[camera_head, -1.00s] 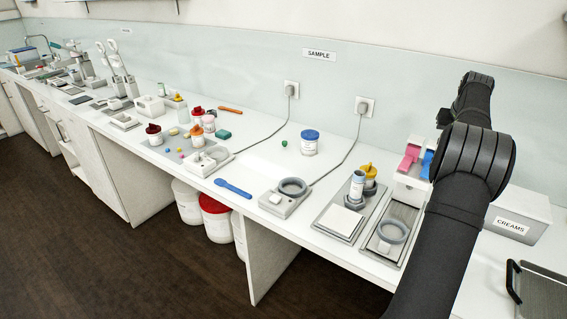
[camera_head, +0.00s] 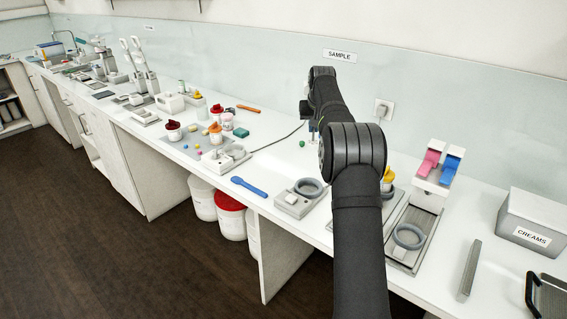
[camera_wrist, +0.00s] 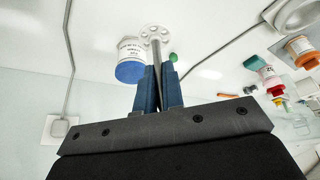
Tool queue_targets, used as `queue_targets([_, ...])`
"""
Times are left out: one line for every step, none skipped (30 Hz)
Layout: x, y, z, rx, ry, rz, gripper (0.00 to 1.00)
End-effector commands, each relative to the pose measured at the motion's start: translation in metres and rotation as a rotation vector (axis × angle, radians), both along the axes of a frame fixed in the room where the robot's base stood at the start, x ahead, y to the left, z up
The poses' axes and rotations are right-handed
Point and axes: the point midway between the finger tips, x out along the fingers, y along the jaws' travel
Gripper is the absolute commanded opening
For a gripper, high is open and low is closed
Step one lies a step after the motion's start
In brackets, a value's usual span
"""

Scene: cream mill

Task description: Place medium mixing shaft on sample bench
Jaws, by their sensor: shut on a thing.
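My gripper (camera_wrist: 159,72) has blue fingers shut on the mixing shaft (camera_wrist: 155,40), a thin grey rod ending in a pale disc with holes. The wrist view shows the disc beyond the fingertips over the white bench top, close beside a blue-lidded jar (camera_wrist: 131,62). I cannot tell whether the disc touches the bench or the jar. The sample bench (camera_head: 285,165) is the white worktop below the SAMPLE sign (camera_head: 340,55). In the head view my arm reaches over it and hides most of the gripper, the shaft and the jar.
A grey ring stand (camera_head: 301,199) and blue spatula (camera_head: 249,187) lie near the front edge. Small coloured jars (camera_head: 215,133) stand to the left. A pink-and-blue-topped device (camera_head: 435,175) and the CREAMS box (camera_head: 538,226) stand right. A power cable (camera_wrist: 69,70) crosses the bench.

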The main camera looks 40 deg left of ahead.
Motion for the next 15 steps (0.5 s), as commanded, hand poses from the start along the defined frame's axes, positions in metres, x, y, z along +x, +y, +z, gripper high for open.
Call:
queue_targets([-0.009, 0.013, -0.001, 0.0, 0.0, 0.014, 0.0])
queue_targets([-0.014, 0.018, -0.002, 0.0, 0.0, 0.021, 0.0])
queue_targets([-0.019, 0.024, -0.002, 0.0, 0.0, 0.026, 0.0])
queue_targets([-0.021, 0.028, -0.003, 0.001, 0.001, 0.03, 0.0])
queue_targets([-0.023, 0.031, -0.003, 0.0, 0.001, 0.033, 0.0])
queue_targets([-0.026, 0.035, -0.005, 0.0, 0.001, 0.036, 0.0])
queue_targets([-0.028, 0.038, -0.006, 0.0, 0.001, 0.038, 0.0])
queue_targets([-0.03, 0.042, -0.008, -0.001, 0.002, 0.04, 0.0])
queue_targets([-0.032, 0.048, -0.011, -0.001, 0.001, 0.041, 0.0])
queue_targets([-0.034, 0.053, -0.014, -0.001, 0.001, 0.041, 0.0])
queue_targets([-0.036, 0.059, -0.019, -0.001, 0.002, 0.042, 0.0])
queue_targets([-0.038, 0.067, -0.024, -0.002, 0.001, 0.042, 0.0])
queue_targets([-0.04, 0.074, -0.029, -0.002, 0.001, 0.043, 0.0])
queue_targets([-0.042, 0.08, -0.033, -0.002, 0.001, 0.042, 0.0])
queue_targets([-0.045, 0.089, -0.038, -0.002, 0.002, 0.042, 0.0])
